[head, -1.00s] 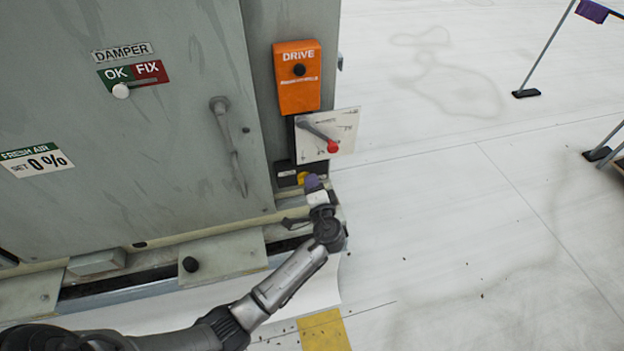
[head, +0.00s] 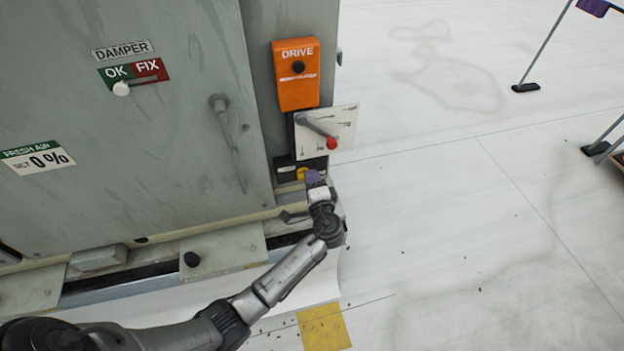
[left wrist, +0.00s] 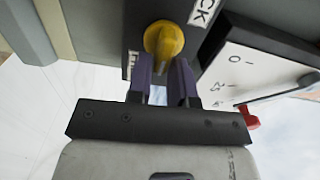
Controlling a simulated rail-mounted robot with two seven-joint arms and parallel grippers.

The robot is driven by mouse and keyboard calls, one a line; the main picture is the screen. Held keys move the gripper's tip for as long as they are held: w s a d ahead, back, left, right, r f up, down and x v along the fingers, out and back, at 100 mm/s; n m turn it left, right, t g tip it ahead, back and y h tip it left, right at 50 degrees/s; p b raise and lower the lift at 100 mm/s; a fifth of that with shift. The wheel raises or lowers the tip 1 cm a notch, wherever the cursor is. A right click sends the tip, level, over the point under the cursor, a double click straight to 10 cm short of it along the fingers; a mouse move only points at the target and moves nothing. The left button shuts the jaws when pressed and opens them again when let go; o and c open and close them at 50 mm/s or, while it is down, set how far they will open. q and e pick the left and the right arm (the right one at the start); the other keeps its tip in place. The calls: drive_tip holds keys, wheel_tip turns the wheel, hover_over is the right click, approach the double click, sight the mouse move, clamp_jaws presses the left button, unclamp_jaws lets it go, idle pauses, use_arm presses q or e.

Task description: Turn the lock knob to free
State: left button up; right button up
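The yellow lock knob (head: 302,173) sits on a dark plate low on the cabinet's narrow side, under the lever panel. In the left wrist view the knob (left wrist: 163,42) is just past the fingertips, its narrow lower end lined up with the gap between them. My left gripper (head: 313,178) is at the knob, its purple fingers partly covering it in the head view. In the left wrist view the fingers (left wrist: 162,72) stand apart with a gap between them. I cannot tell whether they touch the knob. My right gripper is not in view.
A white panel (head: 343,125) with a grey, red-tipped lever (head: 320,132) is just above the knob. An orange DRIVE box (head: 298,92) is above that. The grey cabinet (head: 150,190) with a long handle (head: 228,140) fills the left. Pale floor is open at right.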

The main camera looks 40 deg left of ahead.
use_arm(q)
drive_tip(key=o, duration=0.3)
drive_tip(key=v, duration=1.3)
drive_tip(key=shift+s+d+b, duration=0.2)
drive_tip(key=shift+d+b, duration=0.15)
